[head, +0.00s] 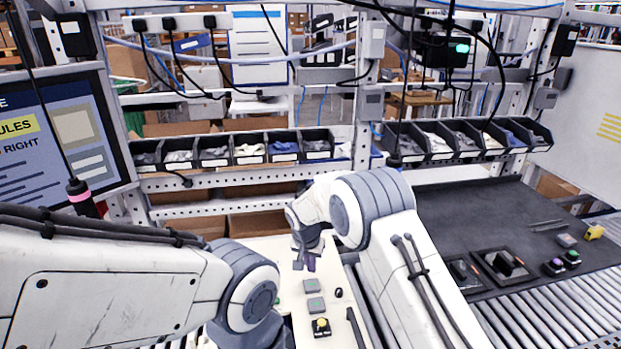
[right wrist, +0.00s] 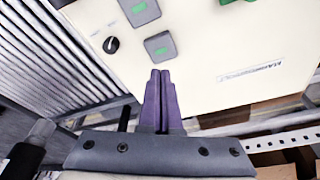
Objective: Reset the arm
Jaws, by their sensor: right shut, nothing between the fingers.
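My right arm reaches in from the right in the head view, bent over the cream control panel (head: 270,250). My right gripper (head: 305,263) points down over the panel's far part. In the right wrist view its two purple fingers (right wrist: 160,76) are pressed together with nothing between them. Beyond their tips are grey rectangular switches (right wrist: 160,46) and a black knob (right wrist: 111,45). I cannot tell whether the tips touch the panel. My left arm fills the lower left of the head view; its gripper is out of sight.
A yellow button (head: 321,323) sits on the panel's near part. A pink-banded screwdriver (head: 80,193) hangs at the left by the screen (head: 65,130). Several parts bins (head: 233,150) line the rack behind. A dark mat (head: 480,225) and roller conveyor (head: 560,310) lie at right.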

